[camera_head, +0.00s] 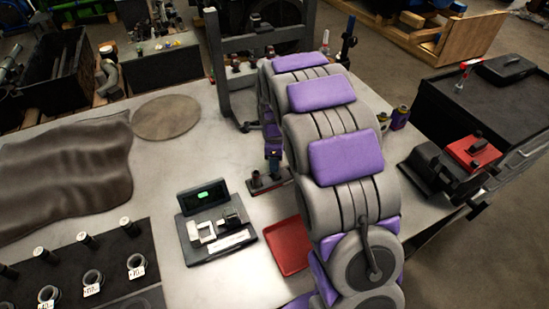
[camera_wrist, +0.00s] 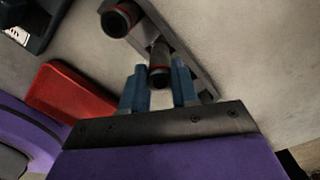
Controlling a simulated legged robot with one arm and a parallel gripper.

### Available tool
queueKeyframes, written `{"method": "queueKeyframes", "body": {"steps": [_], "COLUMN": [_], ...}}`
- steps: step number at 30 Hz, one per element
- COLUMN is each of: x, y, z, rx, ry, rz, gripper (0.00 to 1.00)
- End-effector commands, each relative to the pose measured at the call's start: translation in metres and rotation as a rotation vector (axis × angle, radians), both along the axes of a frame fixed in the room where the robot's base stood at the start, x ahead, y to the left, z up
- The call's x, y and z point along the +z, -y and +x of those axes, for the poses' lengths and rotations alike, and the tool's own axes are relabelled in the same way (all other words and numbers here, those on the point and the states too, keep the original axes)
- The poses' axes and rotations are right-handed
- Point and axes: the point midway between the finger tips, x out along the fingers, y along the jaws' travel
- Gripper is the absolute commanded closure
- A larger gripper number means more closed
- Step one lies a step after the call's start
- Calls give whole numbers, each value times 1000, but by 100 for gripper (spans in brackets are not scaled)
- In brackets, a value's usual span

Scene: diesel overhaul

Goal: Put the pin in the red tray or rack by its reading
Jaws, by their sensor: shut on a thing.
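A dark mat (camera_head: 75,270) with several pins and labelled rings lies at the front left. A brown cloth (camera_head: 65,180) and a round mat (camera_head: 166,117) lie behind it. A red-topped machine (camera_head: 455,165) stands at the right. The bench between cloth and device is clear.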

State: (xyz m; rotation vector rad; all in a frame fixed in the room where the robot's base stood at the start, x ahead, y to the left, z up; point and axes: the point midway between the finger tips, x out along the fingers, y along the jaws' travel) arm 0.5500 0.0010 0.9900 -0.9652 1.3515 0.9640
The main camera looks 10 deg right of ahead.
Motion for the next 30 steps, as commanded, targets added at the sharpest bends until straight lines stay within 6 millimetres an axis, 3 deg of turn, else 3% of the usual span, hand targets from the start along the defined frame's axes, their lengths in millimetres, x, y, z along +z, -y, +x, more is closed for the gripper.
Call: {"method": "queueKeyframes", "body": {"steps": [30], "x": [-12], "y": [0], "z": [1], "rx": [0], "ry": [2], "rz": [0], "gripper": [100]}}
